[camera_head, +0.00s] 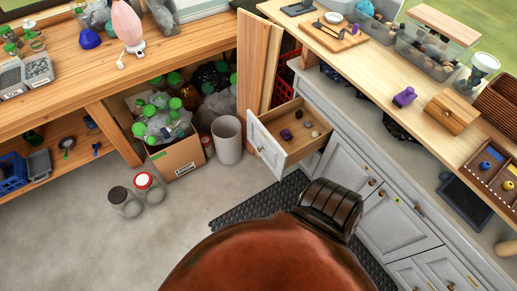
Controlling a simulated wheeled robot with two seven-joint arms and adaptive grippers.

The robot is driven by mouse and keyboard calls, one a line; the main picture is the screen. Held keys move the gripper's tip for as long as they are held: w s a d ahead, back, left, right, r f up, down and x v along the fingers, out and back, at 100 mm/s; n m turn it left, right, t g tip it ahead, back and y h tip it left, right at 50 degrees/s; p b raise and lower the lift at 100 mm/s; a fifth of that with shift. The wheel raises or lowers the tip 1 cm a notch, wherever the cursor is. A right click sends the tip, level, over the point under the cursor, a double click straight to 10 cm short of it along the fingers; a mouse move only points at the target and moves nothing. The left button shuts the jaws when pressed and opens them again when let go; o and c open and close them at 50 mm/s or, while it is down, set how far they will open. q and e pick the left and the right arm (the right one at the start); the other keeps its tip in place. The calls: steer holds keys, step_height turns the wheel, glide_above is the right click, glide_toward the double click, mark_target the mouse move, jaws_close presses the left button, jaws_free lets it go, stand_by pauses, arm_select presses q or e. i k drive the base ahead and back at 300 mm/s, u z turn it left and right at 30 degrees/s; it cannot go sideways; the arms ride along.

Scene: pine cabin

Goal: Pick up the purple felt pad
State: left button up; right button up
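Two purple things are in view, and I cannot tell for sure which is the felt pad. A small dark purple piece (286,135) lies inside the open drawer (268,146), toward its front left. A purple block-like item (404,96) lies on the light wooden counter at the right. Neither of my grippers shows in the head view, and nothing is seen holding either purple thing.
Small round pieces (308,124) share the drawer. A wooden box (451,111) stands on the counter (362,68). A brown rounded form covers the bottom centre.

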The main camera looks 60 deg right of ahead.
mark_target(285, 134)
steer(key=u, duration=0.05)
steer(key=k, duration=0.15)
steer(key=z, duration=1.85)
steer(key=k, duration=1.15)
steer(key=u, duration=1.1)
steer(key=i, duration=1.75)
steer(key=z, duration=0.8)
steer(key=i, duration=0.65)
steer(key=z, duration=0.6)
